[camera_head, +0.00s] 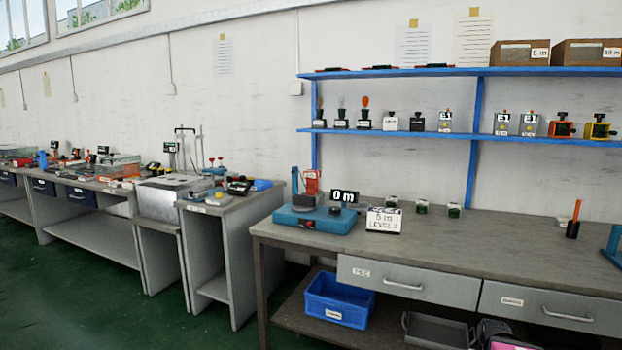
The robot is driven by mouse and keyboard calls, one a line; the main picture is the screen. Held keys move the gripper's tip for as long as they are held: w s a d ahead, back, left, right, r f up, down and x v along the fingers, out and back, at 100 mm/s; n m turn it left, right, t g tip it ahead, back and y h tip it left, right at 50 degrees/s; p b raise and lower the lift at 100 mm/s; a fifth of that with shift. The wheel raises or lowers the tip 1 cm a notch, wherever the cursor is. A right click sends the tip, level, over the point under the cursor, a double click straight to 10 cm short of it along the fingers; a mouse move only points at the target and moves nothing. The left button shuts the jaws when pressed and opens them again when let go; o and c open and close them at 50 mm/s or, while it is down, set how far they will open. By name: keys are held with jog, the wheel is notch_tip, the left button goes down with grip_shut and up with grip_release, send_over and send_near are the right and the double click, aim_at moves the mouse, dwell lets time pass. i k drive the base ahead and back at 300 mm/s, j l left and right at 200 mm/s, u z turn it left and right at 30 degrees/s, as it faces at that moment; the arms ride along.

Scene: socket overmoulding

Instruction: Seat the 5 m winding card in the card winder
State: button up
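A blue machine (314,217) with a red upright part and a round dark piece on top stands at the left end of the near bench; it looks like the card winder. A black display (344,196) beside it reads "0 m". A white sign (384,220) in front to its right reads "5 m LEVEL 3". A brown box (519,54) on the top shelf has a label that seems to read "5 m". I cannot make out a winding card in it or elsewhere. My gripper is not in view.
Another brown box (587,53) sits to its right. Blue wall shelves (462,71) carry several small fixtures. Several small dark-and-clear items stand behind the sign. The bench top (490,245) is mostly clear. A blue bin (339,299) stands below. Further benches run left; green floor is open.

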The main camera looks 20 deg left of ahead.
aim_at(301, 203)
jog(key=u, duration=1.25)
jog(key=i+j+z, duration=0.1)
jog(key=j, duration=0.25)
jog(key=i+j+z, duration=0.15)
jog(key=j, duration=0.2)
jog(key=i+j+z, duration=0.1)
jog(key=j, duration=0.25)
jog(key=j+z, duration=0.1)
jog(key=j, duration=0.25)
jog(key=i, duration=0.05)
